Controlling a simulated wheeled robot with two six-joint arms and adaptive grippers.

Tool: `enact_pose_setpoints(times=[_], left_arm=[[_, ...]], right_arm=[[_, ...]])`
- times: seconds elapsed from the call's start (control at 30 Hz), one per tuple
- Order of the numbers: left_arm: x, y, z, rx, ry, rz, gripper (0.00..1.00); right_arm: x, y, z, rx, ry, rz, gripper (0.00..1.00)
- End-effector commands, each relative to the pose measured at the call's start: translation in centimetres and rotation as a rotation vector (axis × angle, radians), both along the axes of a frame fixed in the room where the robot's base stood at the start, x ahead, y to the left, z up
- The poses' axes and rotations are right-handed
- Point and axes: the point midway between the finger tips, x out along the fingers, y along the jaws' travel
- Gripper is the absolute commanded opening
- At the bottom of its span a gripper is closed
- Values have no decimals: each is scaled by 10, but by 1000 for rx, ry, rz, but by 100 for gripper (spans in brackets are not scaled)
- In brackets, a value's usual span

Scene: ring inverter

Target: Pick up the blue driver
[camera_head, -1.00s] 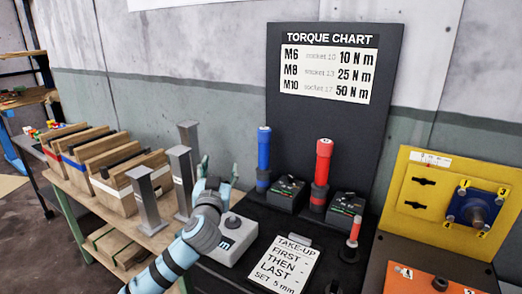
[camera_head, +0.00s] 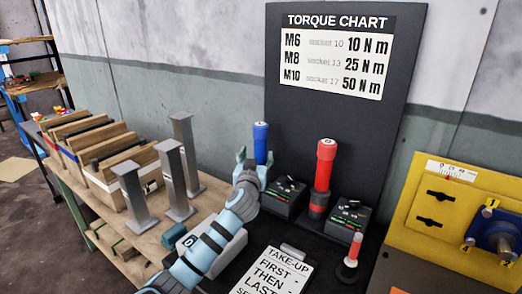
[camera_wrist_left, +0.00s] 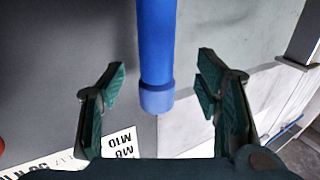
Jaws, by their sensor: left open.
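The blue driver (camera_head: 261,138) stands upright on the black bench, left of the red driver; my gripper hides its lower part in the head view. My left gripper (camera_head: 254,162) is open at the blue driver. In the left wrist view the blue driver (camera_wrist_left: 157,45) shows between the two spread fingers, with a gap on each side. I cannot tell how deep it sits between them. My right gripper is not in view.
A red driver (camera_head: 325,165) stands to the right, beside small black boxes (camera_head: 348,218). Grey metal posts (camera_head: 172,180) and wooden bins (camera_head: 120,170) are on the left. A torque chart board (camera_head: 330,115) rises behind. A small red-topped tool (camera_head: 354,250) is in front.

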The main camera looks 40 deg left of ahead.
Motion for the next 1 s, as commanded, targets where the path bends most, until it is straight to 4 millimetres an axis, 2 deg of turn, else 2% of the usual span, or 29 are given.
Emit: enact_pose_setpoints(times=[0.4, 0.63, 0.9, 1.0], left_arm=[[54, 33, -3, -2, -1, -3, 58], [57, 34, -3, 1, 1, -6, 56], [57, 33, -3, 0, 0, -6, 13], [57, 33, -3, 0, 0, -6, 0]], right_arm=[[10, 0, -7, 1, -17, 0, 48], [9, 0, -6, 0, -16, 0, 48], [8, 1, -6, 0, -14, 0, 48], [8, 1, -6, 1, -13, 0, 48]])
